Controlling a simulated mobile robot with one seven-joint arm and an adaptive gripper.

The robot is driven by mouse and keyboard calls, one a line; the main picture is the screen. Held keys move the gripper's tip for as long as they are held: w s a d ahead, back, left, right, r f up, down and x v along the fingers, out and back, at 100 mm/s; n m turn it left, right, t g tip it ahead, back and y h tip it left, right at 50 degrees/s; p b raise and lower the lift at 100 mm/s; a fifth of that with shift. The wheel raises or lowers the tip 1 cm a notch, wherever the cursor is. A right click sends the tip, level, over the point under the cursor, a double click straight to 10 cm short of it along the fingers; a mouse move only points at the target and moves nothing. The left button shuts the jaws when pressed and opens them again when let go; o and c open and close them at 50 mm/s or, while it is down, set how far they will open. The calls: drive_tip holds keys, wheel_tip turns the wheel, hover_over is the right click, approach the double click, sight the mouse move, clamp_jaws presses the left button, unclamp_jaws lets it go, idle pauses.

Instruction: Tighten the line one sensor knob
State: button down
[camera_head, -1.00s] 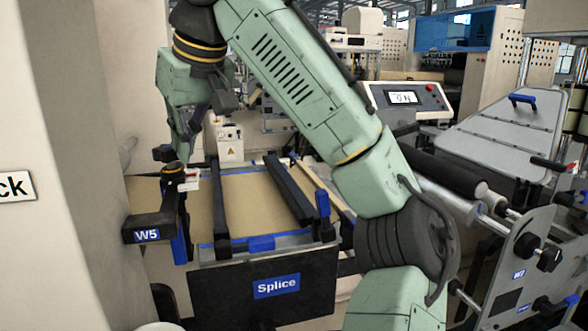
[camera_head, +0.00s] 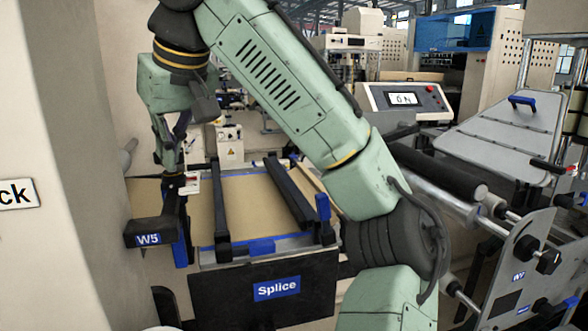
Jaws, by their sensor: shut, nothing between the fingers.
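A small white and red sensor part (camera_head: 192,183) sits just right of the post.
The splice table (camera_head: 258,200) with brown web and two dark bars lies right of the post. A pale machine wall (camera_head: 60,100) stands close on the left. Rollers (camera_head: 450,175) and the W7 side plate (camera_head: 515,275) are at the right.

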drive_tip(key=shift+s, duration=0.1)
idle(0.3)
drive_tip(key=shift+s+d, duration=0.15)
drive_tip(key=shift+s, duration=0.1)
wheel_tip(320, 180, up, 6)
idle(0.4)
wheel_tip(320, 180, down, 6)
drive_tip(key=w+d+b, duration=0.2)
drive_tip(key=shift+w+d, duration=0.2)
drive_tip(key=shift+w, duration=0.1)
idle(0.5)
drive_tip(key=shift+a, duration=0.2)
idle(0.7)
